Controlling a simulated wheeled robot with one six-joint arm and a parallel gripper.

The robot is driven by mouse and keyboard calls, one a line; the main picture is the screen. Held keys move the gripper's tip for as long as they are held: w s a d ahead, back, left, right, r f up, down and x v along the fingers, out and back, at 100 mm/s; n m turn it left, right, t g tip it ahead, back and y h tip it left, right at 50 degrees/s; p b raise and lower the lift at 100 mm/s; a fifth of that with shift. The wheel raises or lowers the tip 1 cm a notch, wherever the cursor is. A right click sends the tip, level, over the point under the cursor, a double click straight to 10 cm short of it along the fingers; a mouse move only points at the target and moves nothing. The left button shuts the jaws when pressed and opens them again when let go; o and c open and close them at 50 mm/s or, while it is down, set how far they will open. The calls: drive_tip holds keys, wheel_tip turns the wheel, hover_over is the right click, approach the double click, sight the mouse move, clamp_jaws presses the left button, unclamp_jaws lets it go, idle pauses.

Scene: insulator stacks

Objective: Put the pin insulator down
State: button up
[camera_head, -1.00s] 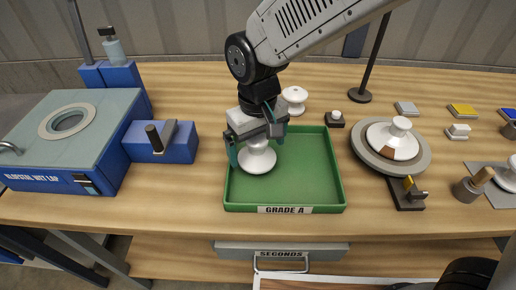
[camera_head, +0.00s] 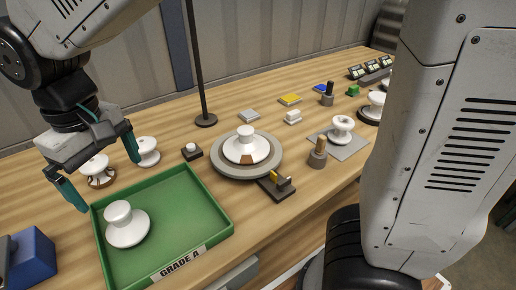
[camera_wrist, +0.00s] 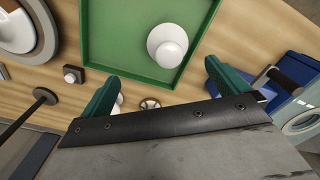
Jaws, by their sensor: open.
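A white pin insulator (camera_head: 126,225) stands upright in the left part of the green GRADE A tray (camera_head: 210,208). It also shows in the wrist view (camera_wrist: 167,44), inside the tray (camera_wrist: 110,52). My gripper (camera_head: 104,172) is open and empty, above and behind the tray's back left corner, apart from the insulator. In the wrist view its two teal fingers (camera_wrist: 158,92) are spread wide with nothing between them.
Two more white insulators stand behind the tray, one on a brown base (camera_head: 98,172) and one plain (camera_head: 148,152). A round grey turntable (camera_head: 222,165) bears another insulator (camera_head: 246,147). A dark pole stand (camera_head: 206,120) rises behind. A blue block (camera_head: 30,262) is at the left.

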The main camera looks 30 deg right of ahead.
drive_tip(key=s+d+r+m, duration=0.2)
drive_tip(key=d, duration=0.7)
drive_tip(key=s+d+r+m, duration=0.1)
drive_tip(key=s+d+m, duration=0.1)
drive_tip(key=d, duration=0.8)
drive_tip(key=s+d+f+m+t, duration=0.1)
drive_tip(key=s+d+f+m, duration=0.1)
drive_tip(key=s+d, duration=0.7)
drive_tip(key=shift+s+d+m, duration=0.25)
drive_tip(key=shift+s+m, duration=0.2)
drive_tip(key=shift+m, duration=0.05)
